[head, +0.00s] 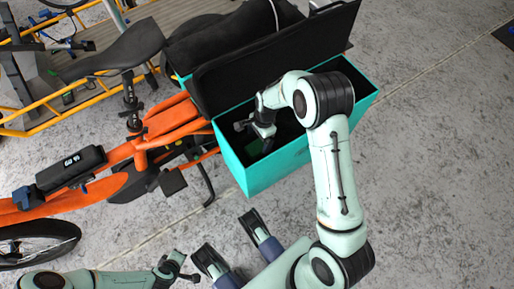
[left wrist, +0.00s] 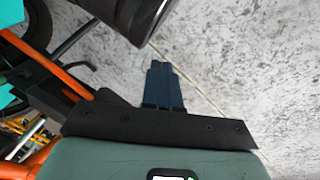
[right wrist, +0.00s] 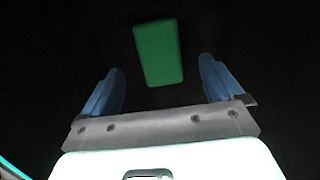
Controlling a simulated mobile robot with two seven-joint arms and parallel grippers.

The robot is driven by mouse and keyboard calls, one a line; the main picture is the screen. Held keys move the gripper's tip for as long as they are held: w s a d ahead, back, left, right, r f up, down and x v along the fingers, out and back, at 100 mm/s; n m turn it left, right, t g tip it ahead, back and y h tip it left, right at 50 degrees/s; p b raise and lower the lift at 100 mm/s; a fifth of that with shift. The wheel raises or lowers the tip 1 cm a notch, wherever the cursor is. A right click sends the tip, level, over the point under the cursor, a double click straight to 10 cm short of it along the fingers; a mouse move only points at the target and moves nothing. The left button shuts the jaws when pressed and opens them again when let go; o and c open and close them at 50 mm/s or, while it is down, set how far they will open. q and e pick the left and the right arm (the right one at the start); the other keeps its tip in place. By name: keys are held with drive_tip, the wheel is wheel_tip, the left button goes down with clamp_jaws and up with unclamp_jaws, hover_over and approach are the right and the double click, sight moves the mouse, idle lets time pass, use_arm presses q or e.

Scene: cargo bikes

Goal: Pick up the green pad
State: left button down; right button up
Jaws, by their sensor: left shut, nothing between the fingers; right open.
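The green pad (right wrist: 158,52) shows in the right wrist view as a bright green rounded rectangle on a black surface. It lies ahead of my right gripper (right wrist: 161,72), centred between the two spread blue fingers. That gripper is open and empty. In the head view, my right gripper (head: 254,136) reaches down into the open teal cargo box (head: 262,174); I cannot make out the pad clearly there. My left gripper (left wrist: 163,85) is shut with its blue fingers together and empty, over the floor. In the head view the left arm is low at the bottom left.
The box's black lid (head: 262,58) stands raised along its far side. An orange cargo bike (head: 172,125) with a black saddle (head: 118,52) is to the left. A yellow-framed bike (head: 42,117) is behind it. Grey floor (head: 440,150) on the right is clear.

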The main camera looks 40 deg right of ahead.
sight(258, 146)
drive_tip(key=f+b, duration=0.2)
drive_tip(key=f, duration=0.3)
drive_tip(key=shift+a+f, duration=0.15)
drive_tip(key=shift+a, duration=0.05)
use_arm(q)
drive_tip(key=shift+g, duration=0.7)
drive_tip(key=s+f, duration=0.3)
drive_tip(key=s, duration=0.1)
drive_tip(key=shift+a+f, duration=0.35)
use_arm(e)
drive_tip(key=c, duration=1.1)
